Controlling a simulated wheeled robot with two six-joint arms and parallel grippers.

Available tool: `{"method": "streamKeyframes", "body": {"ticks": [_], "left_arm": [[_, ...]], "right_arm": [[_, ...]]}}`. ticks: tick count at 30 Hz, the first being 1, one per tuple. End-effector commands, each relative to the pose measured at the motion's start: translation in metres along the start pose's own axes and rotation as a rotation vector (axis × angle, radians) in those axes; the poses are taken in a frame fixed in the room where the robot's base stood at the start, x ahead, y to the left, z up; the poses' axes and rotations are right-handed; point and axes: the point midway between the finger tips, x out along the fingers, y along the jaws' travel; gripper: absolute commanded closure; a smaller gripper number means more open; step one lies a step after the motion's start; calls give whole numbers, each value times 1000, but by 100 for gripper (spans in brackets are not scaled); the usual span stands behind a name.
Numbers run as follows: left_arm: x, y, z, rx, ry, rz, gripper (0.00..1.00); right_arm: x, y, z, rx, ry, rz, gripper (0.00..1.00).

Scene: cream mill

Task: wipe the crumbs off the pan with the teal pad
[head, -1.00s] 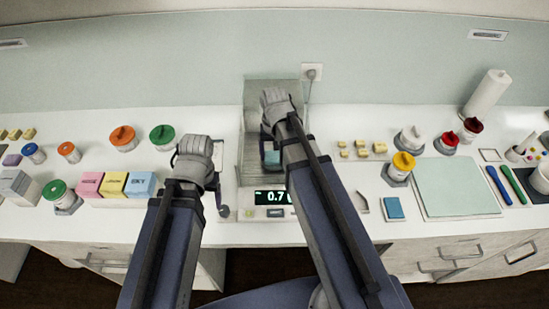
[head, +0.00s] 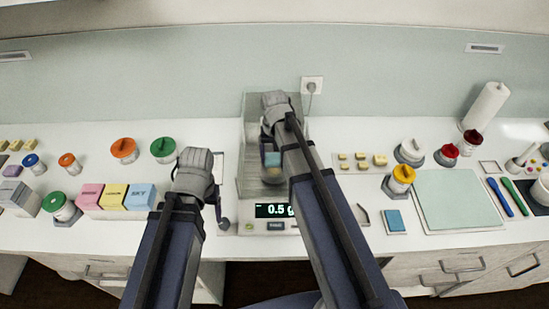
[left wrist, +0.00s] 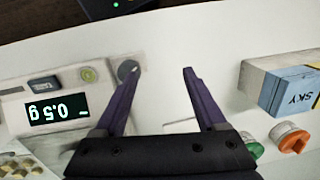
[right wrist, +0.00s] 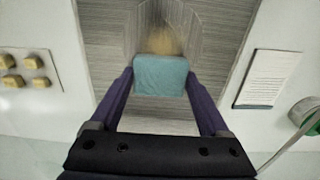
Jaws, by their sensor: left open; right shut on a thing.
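The teal pad (right wrist: 160,76) is between the fingers of my right gripper (right wrist: 160,80), which is shut on it. In the right wrist view, a tan patch of crumbs (right wrist: 163,42) lies just beyond the pad on the grey metal pan (right wrist: 136,22). I cannot tell whether the pad touches the pan. My left gripper (left wrist: 157,72) is open and empty over the white counter, to the left of the scale in the head view.
Pink, yellow and blue boxes (head: 138,197) stand left of my left arm. Small yellow blocks (head: 361,160) and a yellow-lidded jar (head: 401,178) are right of the scale. A clear guard (head: 250,125) stands around the pan's back. A pale green mat (head: 457,200) lies further right.

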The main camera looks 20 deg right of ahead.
Motion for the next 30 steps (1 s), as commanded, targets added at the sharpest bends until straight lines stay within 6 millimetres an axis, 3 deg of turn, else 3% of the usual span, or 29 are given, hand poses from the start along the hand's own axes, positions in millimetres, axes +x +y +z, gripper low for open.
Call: {"method": "streamKeyframes", "body": {"ticks": [8,19,30], "left_arm": [[-1,0,0,0,0,0,27],[0,0,0,0,0,0,27],[0,0,0,0,0,0,27]], "right_arm": [[-1,0,5,0,0,0,65],[0,0,34,1,-1,0,65],[0,0,42,0,-1,0,65]]}}
